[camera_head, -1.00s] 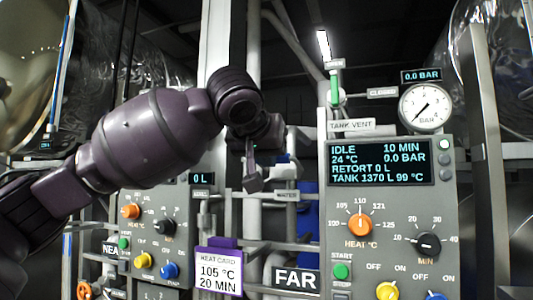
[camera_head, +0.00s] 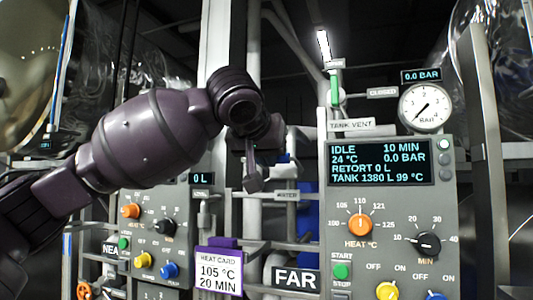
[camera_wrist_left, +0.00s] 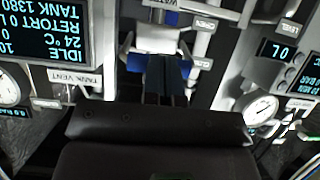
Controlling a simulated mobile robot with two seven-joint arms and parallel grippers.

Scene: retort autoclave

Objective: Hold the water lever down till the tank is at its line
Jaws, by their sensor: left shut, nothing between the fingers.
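My left gripper (camera_head: 253,184) hangs fingers-down in front of the pipes, left of the far panel, beside the WATER label (camera_head: 287,195). In the left wrist view its two dark fingers (camera_wrist_left: 166,100) are together, with nothing between them. A blue part (camera_wrist_left: 136,62) shows right behind the fingers; the gripper hides much of it. I cannot tell whether this is the water lever or whether the fingers touch it. The far panel's screen (camera_head: 380,162) reads IDLE, RETORT 0 L, TANK 1380 L, 99 °C. My right gripper is out of view.
A pressure gauge (camera_head: 425,107) stands above the screen, with a green-handled tank vent (camera_head: 335,88) to its left. Knobs and buttons fill the panel below. A heat card (camera_head: 219,270) reads 105 °C, 20 MIN. Pipes stand close around the gripper.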

